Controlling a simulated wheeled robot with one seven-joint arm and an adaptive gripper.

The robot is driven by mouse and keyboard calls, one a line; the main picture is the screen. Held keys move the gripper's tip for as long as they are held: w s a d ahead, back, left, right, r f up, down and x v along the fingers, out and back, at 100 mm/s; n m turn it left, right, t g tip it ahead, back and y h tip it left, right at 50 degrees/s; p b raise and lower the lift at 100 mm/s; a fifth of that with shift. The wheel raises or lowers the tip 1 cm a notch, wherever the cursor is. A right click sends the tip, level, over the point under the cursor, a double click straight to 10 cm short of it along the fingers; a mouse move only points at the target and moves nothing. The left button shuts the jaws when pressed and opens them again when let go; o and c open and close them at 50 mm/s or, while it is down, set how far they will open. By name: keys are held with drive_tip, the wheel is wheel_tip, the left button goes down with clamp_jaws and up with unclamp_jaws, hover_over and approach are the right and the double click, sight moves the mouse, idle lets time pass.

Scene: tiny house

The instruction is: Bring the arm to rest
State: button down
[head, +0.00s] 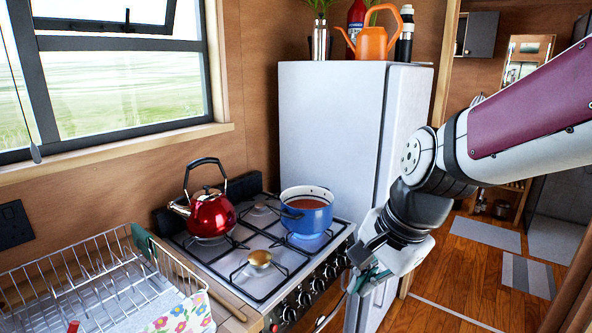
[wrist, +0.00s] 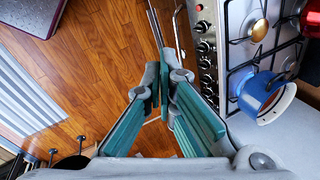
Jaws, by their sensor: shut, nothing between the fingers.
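My arm reaches in from the right of the head view, in front of the white fridge (head: 330,110). My gripper (head: 364,282) hangs at the front right of the stove, close to its front edge. The head view does not show whether it touches anything. In the wrist view my gripper (wrist: 165,80) has its teal-padded fingers brought together at the tips, with nothing between them. The wooden floor (wrist: 105,60) lies beyond them.
The stove (head: 275,272) holds a red kettle (head: 211,215) and a blue pot (head: 308,218). A wire dish rack (head: 95,285) stands at left. An orange watering can (head: 372,44) is on the fridge. Open floor (head: 465,250) with rugs lies at right.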

drive_tip(key=s+d+r+n+h, duration=0.1)
drive_tip(key=s+d+r+n, duration=0.1)
drive_tip(key=s+d+n, duration=0.2)
drive_tip(key=s+d+r+n+t+h, duration=0.1)
drive_tip(key=s+d+r+n, duration=0.1)
drive_tip(key=s+d+n, duration=0.2)
drive_tip(key=s+n, duration=0.3)
drive_tip(key=s, duration=0.4)
drive_tip(key=shift+s+d+t, duration=0.15)
drive_tip(key=shift+s+t, duration=0.15)
